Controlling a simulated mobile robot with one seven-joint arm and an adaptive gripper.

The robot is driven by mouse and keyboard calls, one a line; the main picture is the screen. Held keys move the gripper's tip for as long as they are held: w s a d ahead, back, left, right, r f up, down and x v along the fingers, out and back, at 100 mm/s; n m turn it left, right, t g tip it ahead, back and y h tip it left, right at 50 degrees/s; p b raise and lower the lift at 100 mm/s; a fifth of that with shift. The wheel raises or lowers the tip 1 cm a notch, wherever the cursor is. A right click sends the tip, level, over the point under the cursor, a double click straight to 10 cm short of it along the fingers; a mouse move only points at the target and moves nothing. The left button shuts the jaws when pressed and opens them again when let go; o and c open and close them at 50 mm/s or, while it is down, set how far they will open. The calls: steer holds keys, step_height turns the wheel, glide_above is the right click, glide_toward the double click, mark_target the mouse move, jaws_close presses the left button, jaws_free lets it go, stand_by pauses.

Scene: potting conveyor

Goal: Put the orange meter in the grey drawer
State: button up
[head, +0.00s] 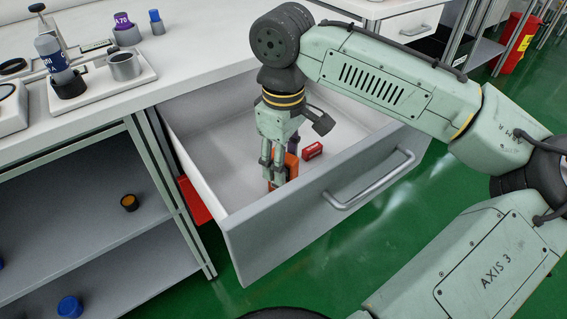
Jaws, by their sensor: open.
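The grey drawer (290,225) is pulled out from under the white bench, and its white inside faces up. The orange meter (291,166) is down inside the drawer, partly hidden by my gripper. My gripper (271,180) points down into the drawer with its jaws open, and its fingers are right beside the meter. I cannot tell whether the fingers touch the meter or whether it rests fully on the drawer floor.
A small red box (313,151) and a dark purple item (294,144) are also in the drawer. The bench (205,55) holds a labelled bottle (53,57), a metal cup (124,66) and a purple container (125,30). The drawer's left floor is clear.

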step_height(320, 180, up, 11)
steer(key=shift+f+p, duration=0.15)
steer(key=shift+p, duration=0.45)
stand_by(0.9)
